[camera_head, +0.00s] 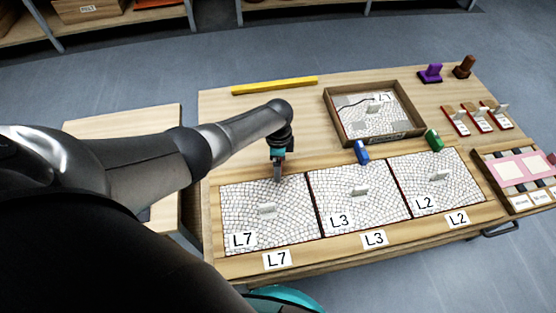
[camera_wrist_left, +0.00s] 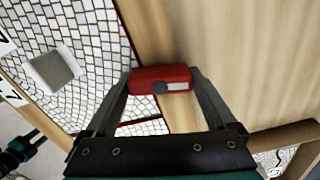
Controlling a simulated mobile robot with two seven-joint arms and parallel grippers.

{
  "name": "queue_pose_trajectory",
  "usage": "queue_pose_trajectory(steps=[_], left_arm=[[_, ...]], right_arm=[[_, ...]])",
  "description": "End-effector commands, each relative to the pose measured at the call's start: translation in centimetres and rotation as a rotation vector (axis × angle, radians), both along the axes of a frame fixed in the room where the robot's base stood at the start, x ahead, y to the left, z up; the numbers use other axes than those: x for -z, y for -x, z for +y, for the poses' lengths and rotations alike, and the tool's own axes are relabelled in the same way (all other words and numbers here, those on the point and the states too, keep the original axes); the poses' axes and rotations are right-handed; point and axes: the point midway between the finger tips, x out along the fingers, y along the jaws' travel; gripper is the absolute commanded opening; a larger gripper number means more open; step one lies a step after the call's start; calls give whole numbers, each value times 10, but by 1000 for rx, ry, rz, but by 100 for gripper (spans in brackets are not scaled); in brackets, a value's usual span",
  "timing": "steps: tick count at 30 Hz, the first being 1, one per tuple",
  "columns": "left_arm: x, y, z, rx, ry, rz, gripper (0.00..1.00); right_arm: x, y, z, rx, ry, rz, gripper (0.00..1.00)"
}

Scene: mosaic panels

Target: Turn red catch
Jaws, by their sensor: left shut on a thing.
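The red catch (camera_wrist_left: 160,72) is a small red block with a pale mark and a dark round pin, on the wooden frame at the edge of a mosaic panel. My left gripper (camera_wrist_left: 160,80) is shut on it, one finger at each end. In the head view my left gripper (camera_head: 278,176) points down at the back edge of the L7 panel (camera_head: 245,205) and hides the catch. The L7 panel has a pale grip block, which also shows in the left wrist view (camera_wrist_left: 52,70).
Panels L3 (camera_head: 340,215) and L2 (camera_head: 460,175) lie right of L7, with a blue catch (camera_head: 362,152) and a green catch (camera_head: 434,140) behind them. A walled wooden tray (camera_head: 333,118) stands behind. A yellow bar (camera_head: 275,86) lies at the back.

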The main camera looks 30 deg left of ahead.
Motion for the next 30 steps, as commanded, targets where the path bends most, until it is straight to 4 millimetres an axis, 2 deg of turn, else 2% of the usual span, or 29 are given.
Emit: queue_pose_trajectory(steps=[12, 29, 30], left_arm=[[0, 1, -1, -205, 0, 3, 34], [0, 1, 0, -241, -1, 3, 34], [0, 1, 0, -241, -1, 3, 91]], right_arm=[[1, 14, -11, 1, 9, 1, 45], [2, 17, -12, 0, 10, 1, 45], [2, 17, -12, 0, 10, 1, 45]])
